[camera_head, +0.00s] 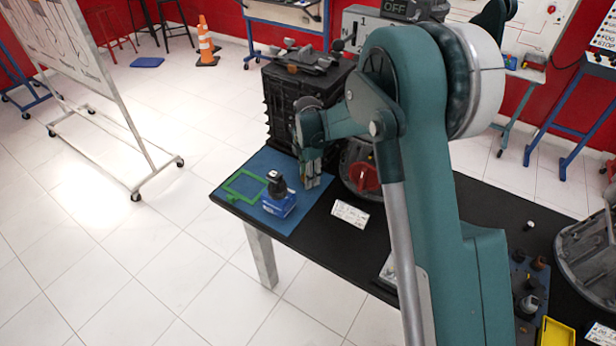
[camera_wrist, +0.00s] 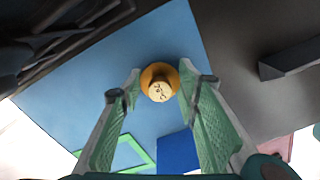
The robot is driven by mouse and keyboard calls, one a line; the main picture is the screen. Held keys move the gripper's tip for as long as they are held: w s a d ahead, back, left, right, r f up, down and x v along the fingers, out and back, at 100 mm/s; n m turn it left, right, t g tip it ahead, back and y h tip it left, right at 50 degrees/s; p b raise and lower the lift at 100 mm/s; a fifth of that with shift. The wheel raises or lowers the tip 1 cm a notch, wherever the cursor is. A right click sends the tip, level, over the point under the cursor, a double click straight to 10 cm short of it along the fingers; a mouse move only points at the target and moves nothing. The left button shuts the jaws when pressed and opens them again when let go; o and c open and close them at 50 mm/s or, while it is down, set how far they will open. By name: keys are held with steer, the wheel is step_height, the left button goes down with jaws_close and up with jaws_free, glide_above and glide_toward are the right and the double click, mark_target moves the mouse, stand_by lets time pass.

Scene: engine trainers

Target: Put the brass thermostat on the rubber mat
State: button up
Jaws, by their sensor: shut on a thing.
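The brass thermostat (camera_wrist: 158,84) shows in the wrist view as a round gold rim with a pale, marked face. It is between the fingertips of my gripper (camera_wrist: 159,88), which is shut on it. In the head view my gripper (camera_head: 312,176) points down over the right part of the blue rubber mat (camera_head: 268,163); the thermostat is hard to make out there. The mat (camera_wrist: 160,40) lies behind the thermostat in the wrist view. I cannot tell whether the thermostat touches it.
A green square outline (camera_head: 230,188) and a blue box (camera_head: 279,204) with a dark part on top are on the mat, left of my gripper. A black engine block (camera_head: 290,100) stands behind. A housing with a red part (camera_head: 364,177) and a white label (camera_head: 350,214) are to the right.

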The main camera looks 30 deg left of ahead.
steer(key=shift+f, duration=0.15)
steer(key=o, duration=0.9)
step_height(320, 180, up, 12)
steer(key=shift+r+p, duration=0.15)
steer(key=shift+p, duration=0.65)
stand_by(0.4)
